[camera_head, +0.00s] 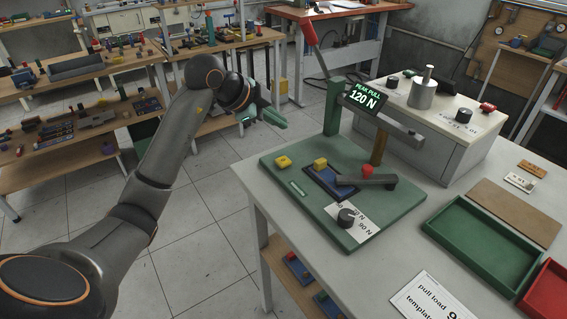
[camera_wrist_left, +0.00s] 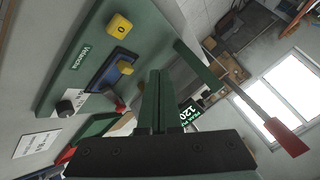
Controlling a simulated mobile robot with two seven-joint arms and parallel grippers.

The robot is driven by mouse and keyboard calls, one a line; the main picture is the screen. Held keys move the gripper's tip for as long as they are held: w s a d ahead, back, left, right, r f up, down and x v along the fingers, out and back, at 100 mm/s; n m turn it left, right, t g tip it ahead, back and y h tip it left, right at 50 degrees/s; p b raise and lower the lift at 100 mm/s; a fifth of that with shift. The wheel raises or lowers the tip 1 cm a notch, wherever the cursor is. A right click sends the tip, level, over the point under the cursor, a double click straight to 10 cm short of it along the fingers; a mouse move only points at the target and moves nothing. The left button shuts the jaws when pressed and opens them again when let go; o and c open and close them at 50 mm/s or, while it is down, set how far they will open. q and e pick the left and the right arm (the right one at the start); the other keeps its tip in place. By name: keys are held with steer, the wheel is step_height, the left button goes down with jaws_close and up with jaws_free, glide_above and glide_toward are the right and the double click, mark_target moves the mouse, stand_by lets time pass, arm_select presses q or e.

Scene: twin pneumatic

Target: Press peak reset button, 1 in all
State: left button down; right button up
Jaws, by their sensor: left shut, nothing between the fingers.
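A green test stand on the bench has a display (camera_head: 363,97) reading "PEAK PULL 120 N". On its green base plate (camera_head: 290,190) sit a yellow block (camera_head: 283,161), a second yellow block (camera_head: 320,164) and a red knob (camera_head: 367,171). The first yellow block bears a "0" in the left wrist view (camera_wrist_left: 119,27). I see no label naming the peak reset button. My left gripper (camera_head: 284,124) is shut and empty, in the air left of the stand and beyond the bench's left edge. Its closed fingers also show in the left wrist view (camera_wrist_left: 158,82). My right gripper is not in view.
A red-tipped lever (camera_head: 309,33) rises above the stand's green post. A black knob (camera_head: 346,217) sits on the plate's front. A grey cabinet with a metal weight (camera_head: 423,90) stands behind; a green tray (camera_head: 490,242) is at right. The bench's front left is clear.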

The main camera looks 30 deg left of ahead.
mark_target(279, 162)
arm_select(q)
step_height(279, 162, down, 3)
steer(key=shift+f+b, duration=0.2)
steer(key=shift+b, duration=1)
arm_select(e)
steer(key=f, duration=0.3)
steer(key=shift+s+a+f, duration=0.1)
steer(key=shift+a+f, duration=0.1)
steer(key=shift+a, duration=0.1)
arm_select(q)
step_height(279, 162, down, 3)
steer(key=b, duration=0.2)
steer(key=shift+b, duration=0.3)
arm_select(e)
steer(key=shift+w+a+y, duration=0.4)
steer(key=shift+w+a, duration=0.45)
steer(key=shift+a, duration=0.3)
arm_select(q)
steer(key=shift+f+b, duration=0.3)
steer(key=shift+f, duration=0.2)
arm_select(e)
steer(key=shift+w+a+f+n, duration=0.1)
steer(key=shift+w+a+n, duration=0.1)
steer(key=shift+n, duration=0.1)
arm_select(q)
steer(key=shift+f, duration=0.15)
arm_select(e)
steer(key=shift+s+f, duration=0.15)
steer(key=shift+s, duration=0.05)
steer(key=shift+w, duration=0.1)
